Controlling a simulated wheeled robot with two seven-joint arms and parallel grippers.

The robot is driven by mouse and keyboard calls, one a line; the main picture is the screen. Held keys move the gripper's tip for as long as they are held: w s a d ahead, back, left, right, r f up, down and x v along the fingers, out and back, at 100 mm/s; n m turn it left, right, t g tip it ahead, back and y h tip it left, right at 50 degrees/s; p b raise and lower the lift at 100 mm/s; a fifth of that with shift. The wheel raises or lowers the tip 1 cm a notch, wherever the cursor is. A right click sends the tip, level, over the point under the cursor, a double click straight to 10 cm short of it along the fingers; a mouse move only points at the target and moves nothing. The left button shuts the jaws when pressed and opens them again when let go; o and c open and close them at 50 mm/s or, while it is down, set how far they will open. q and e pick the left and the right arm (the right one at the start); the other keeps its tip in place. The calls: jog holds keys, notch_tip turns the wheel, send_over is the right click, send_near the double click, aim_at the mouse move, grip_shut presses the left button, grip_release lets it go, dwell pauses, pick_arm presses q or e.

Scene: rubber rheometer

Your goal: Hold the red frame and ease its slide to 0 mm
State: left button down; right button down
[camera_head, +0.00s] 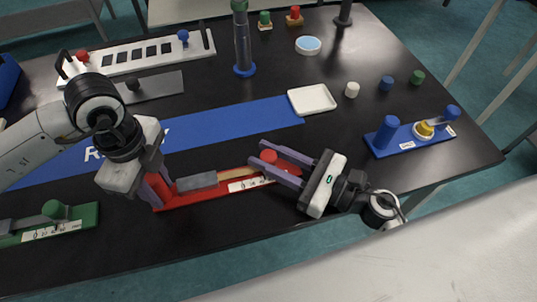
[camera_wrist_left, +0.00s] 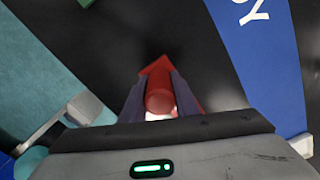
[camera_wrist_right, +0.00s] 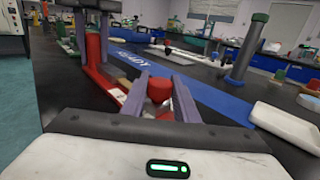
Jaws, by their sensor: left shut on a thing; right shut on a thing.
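The red frame (camera_head: 205,197) lies near the table's front edge, with a grey block (camera_head: 197,181), a pale wooden bar (camera_head: 236,173) and a white scale (camera_head: 247,184). My left gripper (camera_head: 153,190) is shut on the upright red post at its left end; the post (camera_wrist_left: 160,97) shows between the fingers in the left wrist view. My right gripper (camera_head: 258,154) is shut on the red slide knob (camera_head: 269,156) toward the right end; the knob (camera_wrist_right: 159,88) sits between the fingers in the right wrist view. The scale reading is too small to tell.
A blue mat (camera_head: 215,126) lies behind the frame. A white tray (camera_head: 312,100) and a blue fixture with a yellow part (camera_head: 410,138) stand to the right. A green slide fixture (camera_head: 60,222) is at the front left. Bare black table separates them.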

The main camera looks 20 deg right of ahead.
pick_arm(q)
jog(key=shift+d, duration=0.1)
pick_arm(e)
jog(key=shift+a, duration=2.75)
jog(key=c, duration=1.4)
grip_release()
jog(key=shift+d, duration=0.15)
jog(key=v, duration=1.1)
jog(key=shift+s+d, duration=0.25)
jog(key=shift+s, duration=0.05)
pick_arm(q)
jog(key=c, duration=1.3)
grip_release()
jog(key=shift+r, duration=0.1)
